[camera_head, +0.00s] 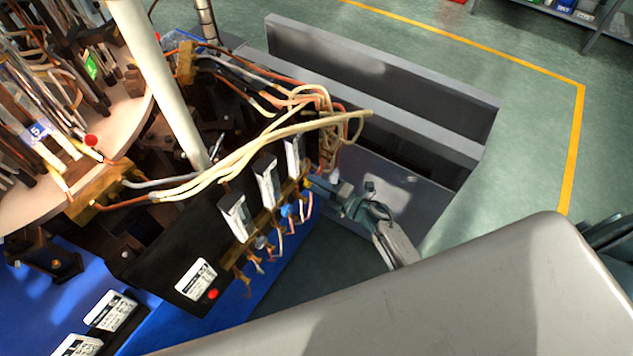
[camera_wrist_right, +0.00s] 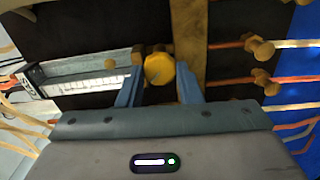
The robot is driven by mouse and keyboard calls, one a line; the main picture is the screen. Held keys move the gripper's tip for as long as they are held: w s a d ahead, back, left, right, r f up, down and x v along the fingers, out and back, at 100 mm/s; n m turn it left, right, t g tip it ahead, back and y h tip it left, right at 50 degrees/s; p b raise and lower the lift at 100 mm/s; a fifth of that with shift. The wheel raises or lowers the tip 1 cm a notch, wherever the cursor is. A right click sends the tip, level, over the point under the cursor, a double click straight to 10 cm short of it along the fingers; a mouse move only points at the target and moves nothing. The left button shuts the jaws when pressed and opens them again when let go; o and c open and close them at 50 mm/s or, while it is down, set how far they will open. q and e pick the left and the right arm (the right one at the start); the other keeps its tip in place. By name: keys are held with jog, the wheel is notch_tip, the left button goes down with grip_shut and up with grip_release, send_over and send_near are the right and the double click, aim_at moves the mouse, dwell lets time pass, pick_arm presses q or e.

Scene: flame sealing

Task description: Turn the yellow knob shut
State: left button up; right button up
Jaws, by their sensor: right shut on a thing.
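The yellow knob (camera_wrist_right: 159,69) is round and sits beside a brass bar (camera_wrist_right: 188,30) on a black panel in the right wrist view. My right gripper (camera_wrist_right: 159,82) has a blue finger on each side of the knob and is shut on it. In the head view my right gripper (camera_head: 313,184) is at the far right end of the row of knobs on the black box (camera_head: 180,245). The knob is mostly hidden there by the fingers. My left gripper is not in view.
Blue knobs (camera_head: 288,210) and orange tubes line the brass bar beside my right gripper. White flow meters (camera_head: 266,180) stand above the bar. Pale hoses (camera_head: 270,127) arch over the box. A grey metal trough (camera_head: 400,110) lies behind. A red button (camera_head: 213,294) is on the box.

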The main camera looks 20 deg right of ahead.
jog(key=shift+m, duration=0.6)
jog(key=shift+p, duration=0.3)
jog(key=o, duration=1)
jog(key=shift+d, duration=0.1)
jog(key=shift+b+v, duration=1.5)
jog(key=shift+v, duration=3.85)
